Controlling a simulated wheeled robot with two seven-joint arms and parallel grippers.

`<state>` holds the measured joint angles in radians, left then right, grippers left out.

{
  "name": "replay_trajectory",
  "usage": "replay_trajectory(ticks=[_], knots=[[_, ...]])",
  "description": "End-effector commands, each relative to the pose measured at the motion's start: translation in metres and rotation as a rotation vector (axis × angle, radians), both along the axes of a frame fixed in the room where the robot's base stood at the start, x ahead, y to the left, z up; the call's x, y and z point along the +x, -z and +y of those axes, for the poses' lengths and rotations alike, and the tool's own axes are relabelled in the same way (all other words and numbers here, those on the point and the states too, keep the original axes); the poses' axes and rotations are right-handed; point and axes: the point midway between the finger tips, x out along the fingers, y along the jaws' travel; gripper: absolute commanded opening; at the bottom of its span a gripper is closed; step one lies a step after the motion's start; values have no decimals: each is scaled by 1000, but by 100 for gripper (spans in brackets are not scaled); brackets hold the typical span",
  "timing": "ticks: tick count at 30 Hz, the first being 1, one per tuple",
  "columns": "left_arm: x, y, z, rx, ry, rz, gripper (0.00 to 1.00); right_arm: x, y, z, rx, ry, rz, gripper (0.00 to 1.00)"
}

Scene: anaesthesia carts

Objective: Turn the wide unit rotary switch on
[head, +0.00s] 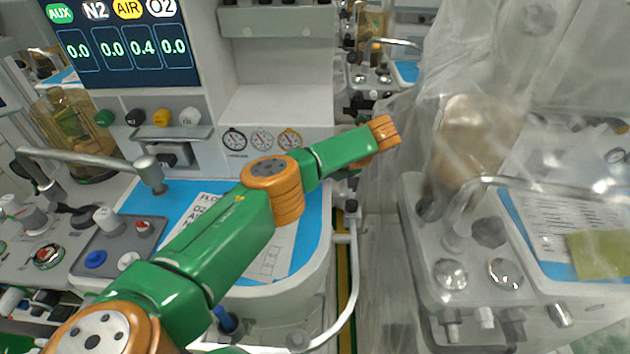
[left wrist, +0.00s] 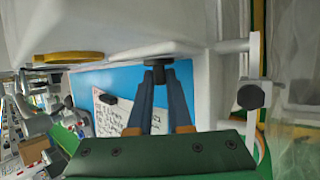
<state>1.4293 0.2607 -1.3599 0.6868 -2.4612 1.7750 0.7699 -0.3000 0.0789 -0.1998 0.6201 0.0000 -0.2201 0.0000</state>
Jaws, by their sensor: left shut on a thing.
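In the left wrist view, the two dark fingers of my left gripper (left wrist: 158,76) converge on a small black knob (left wrist: 156,62). The knob is on the white edge beside the blue work surface. The gripper is shut on it, with the tips against its sides. I take it to be the rotary switch; its markings and turn position cannot be read. In the head view my green and orange left arm crosses the wide unit (head: 285,97), and its fingers and that knob are hidden. My right gripper is not in view.
A pale rail (head: 346,290) with a dark clamp knob (left wrist: 252,95) runs along the unit's right side. Paper sheets lie on the blue work surface (head: 312,235). A plastic-draped cart (head: 412,190) stands close on the right, leaving a narrow gap.

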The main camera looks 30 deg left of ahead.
Motion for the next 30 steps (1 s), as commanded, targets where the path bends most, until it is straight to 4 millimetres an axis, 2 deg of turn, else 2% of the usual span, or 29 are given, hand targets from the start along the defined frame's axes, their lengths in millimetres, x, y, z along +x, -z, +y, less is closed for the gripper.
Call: replay_trajectory(ticks=[4, 18, 19, 22, 30], knots=[[0, 1, 0, 24, -1, 13, 0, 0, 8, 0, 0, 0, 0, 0], [0, 0, 0, 34, 0, 21, 0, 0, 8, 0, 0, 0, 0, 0], [0, 0, 0, 34, 0, 21, 20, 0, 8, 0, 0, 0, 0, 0], [0, 0, 0, 34, 0, 21, 47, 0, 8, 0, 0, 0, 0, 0], [0, 1, 0, 33, -1, 21, 48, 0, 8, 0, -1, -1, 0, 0]])
